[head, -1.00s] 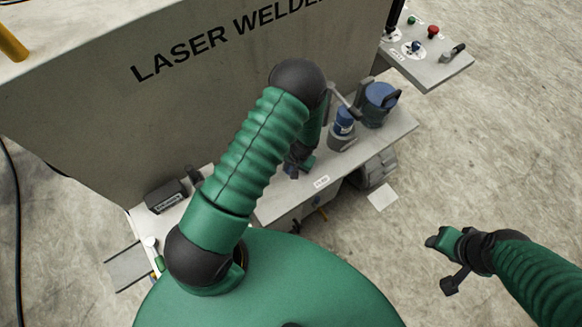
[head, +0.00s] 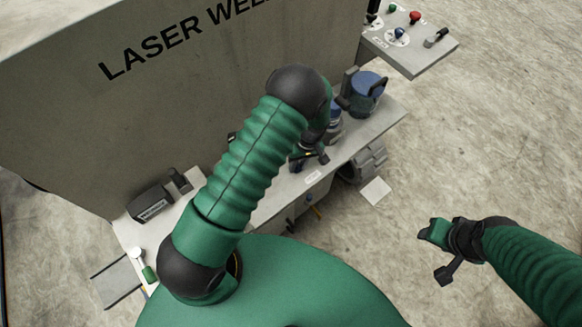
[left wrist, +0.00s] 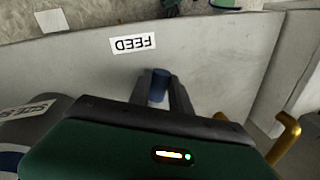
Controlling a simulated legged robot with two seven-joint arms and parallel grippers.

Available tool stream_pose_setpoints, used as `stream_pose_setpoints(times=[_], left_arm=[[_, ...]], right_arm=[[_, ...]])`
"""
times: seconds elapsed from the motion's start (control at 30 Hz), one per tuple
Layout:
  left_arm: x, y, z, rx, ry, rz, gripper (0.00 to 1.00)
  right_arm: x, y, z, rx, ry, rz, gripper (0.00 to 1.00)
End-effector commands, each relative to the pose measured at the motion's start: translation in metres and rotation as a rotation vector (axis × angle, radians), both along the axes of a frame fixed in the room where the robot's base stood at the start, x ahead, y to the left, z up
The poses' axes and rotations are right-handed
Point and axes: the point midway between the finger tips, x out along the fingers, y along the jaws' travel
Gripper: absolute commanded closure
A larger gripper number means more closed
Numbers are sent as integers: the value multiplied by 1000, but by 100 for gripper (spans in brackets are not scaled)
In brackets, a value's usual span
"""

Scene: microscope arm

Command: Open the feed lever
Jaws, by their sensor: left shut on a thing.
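The feed lever shows in the left wrist view as a blue cylindrical knob (left wrist: 159,84) between my left fingers. A white "FEED" label (left wrist: 132,43), upside down, is on the pale panel beyond it. My left gripper (left wrist: 162,92) is shut on the knob; its fingers flank it. In the head view my left gripper (head: 308,158) is over the machine's shelf, partly hidden by my own forearm, and the lever cannot be made out there. My right gripper (head: 432,232) is out over the floor at the right, away from the machine; its jaw state is unclear.
The laser welder's wall (head: 130,120) stands behind the shelf (head: 350,140). Blue-topped microscope parts (head: 367,94) stand at the shelf's right. A button panel (head: 410,38) juts out beyond. A yellow hooked handle (left wrist: 286,135) is near my left gripper. The floor at right is clear.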

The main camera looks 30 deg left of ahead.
Motion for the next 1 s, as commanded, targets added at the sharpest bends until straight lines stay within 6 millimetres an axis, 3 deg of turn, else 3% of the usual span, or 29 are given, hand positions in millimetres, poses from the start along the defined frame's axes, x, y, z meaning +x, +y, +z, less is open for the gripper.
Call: stream_pose_setpoints(times=[0.43,1.0], left_arm=[[24,-14,0,0,-6,283,100],[30,-16,1,-3,-7,349,100]], right_arm=[[0,0,-18,0,0,0,54],[0,0,-20,0,0,0,54]])
